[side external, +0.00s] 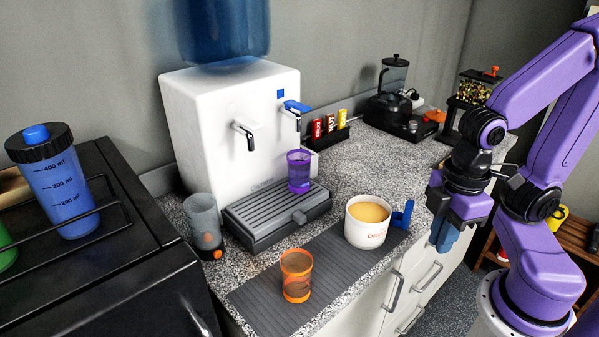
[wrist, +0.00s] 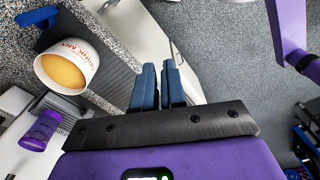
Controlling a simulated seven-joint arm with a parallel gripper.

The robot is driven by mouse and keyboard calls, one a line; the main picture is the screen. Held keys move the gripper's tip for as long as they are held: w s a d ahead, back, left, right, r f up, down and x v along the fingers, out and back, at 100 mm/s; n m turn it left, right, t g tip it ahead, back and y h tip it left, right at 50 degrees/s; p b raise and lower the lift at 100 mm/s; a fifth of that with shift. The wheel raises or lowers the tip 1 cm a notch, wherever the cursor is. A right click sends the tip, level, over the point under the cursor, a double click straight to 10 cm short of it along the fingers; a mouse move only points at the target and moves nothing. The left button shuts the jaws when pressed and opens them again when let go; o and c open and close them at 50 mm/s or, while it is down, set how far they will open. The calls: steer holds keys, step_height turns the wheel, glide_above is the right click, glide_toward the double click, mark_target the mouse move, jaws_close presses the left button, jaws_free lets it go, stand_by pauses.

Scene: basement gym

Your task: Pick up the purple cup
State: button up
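The purple cup (side external: 299,172) is see-through and stands upright on the grey drip tray (side external: 262,218) of the white water dispenser, below its right tap. In the wrist view the purple cup (wrist: 41,130) shows at the lower left, beside the tray. My gripper (side external: 445,236) hangs over the counter's front edge, right of the white tub and well apart from the cup. In the wrist view its blue fingers (wrist: 160,72) are close together with nothing seen between them.
A grey shaker (side external: 203,222) stands left of the tray. The dispenser (side external: 190,130) rises behind the purple cup.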

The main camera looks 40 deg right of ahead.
steer(key=o, duration=1)
steer(key=n+t+h, duration=0.5)
steer(key=n+h, duration=0.5)
steer(key=h, duration=0.4)
glide_toward(293, 164)
steer(key=shift+t, duration=0.3)
steer(key=x, duration=0.9)
steer(key=shift+d+f, duration=0.15)
steer(key=shift+d, duration=0.15)
steer(key=shift+s+f+x, duration=0.1)
steer(key=shift+f+x, duration=0.05)
steer(key=shift+x, duration=1.15)
steer(key=shift+s+f+x, duration=0.1)
steer(key=shift+s+x, duration=0.05)
steer(key=shift+x, duration=1.15)
